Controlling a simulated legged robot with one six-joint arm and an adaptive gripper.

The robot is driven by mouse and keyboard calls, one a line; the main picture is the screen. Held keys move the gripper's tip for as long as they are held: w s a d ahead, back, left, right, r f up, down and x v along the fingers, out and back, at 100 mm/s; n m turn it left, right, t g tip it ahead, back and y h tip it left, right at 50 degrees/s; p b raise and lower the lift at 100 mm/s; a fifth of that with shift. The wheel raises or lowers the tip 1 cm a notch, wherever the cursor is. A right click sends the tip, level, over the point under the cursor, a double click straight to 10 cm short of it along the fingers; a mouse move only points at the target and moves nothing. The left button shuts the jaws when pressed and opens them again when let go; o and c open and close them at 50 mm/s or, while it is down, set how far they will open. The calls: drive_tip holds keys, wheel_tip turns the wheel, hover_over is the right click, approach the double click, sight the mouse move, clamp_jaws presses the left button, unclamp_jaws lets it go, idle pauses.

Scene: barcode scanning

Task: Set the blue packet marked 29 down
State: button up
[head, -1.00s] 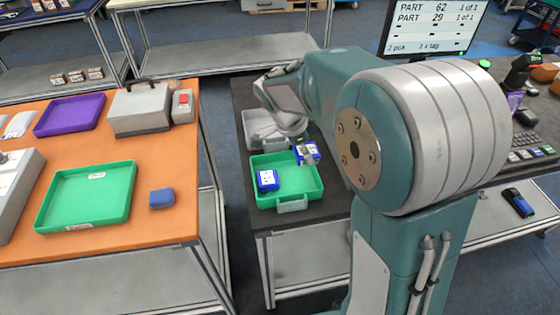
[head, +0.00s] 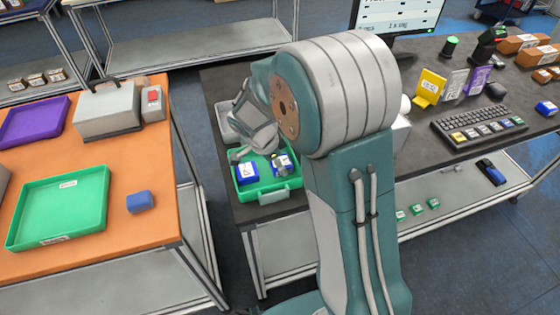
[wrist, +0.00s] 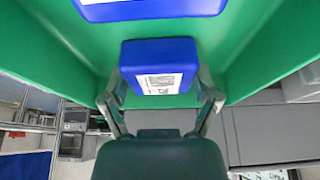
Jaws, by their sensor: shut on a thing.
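A blue packet with a white label (wrist: 158,66) sits between the two fingers of my gripper (wrist: 161,98) in the wrist view. The gripper is shut on it. In the head view this packet (head: 290,159) is at the right side of the green tray (head: 285,186), inside its rim. Whether it touches the tray floor I cannot tell. A second blue packet (head: 247,178) lies in the tray to its left; part of it shows in the wrist view (wrist: 150,9). The number on the held packet is too small to read.
A grey bin (head: 226,120) stands behind the green tray on the dark table. The orange table (head: 150,222) at left holds another green tray (head: 60,209) and a blue block (head: 140,202). A keyboard (head: 478,122) lies at right. A floor gap separates the tables.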

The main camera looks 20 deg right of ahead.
drive_tip(key=o, duration=1.1)
drive_tip(key=v, duration=1.1)
drive_tip(key=shift+s+d+r+n+t+y, duration=0.45)
drive_tip(key=shift+s+r+n+t+y, duration=0.75)
drive_tip(key=shift+s+n, duration=2.05)
drive_tip(key=shift+s+d+r+n+t+y, duration=0.35)
drive_tip(key=shift+s+d+r+n+t, duration=0.25)
drive_tip(key=shift+s+r+n, duration=2)
drive_tip(key=shift+s+d+r+n+t+y, duration=0.35)
drive_tip(key=shift+s+r+n+t+y, duration=0.5)
drive_tip(key=shift+s+n, duration=3)
drive_tip(key=shift+s+m, duration=0.7)
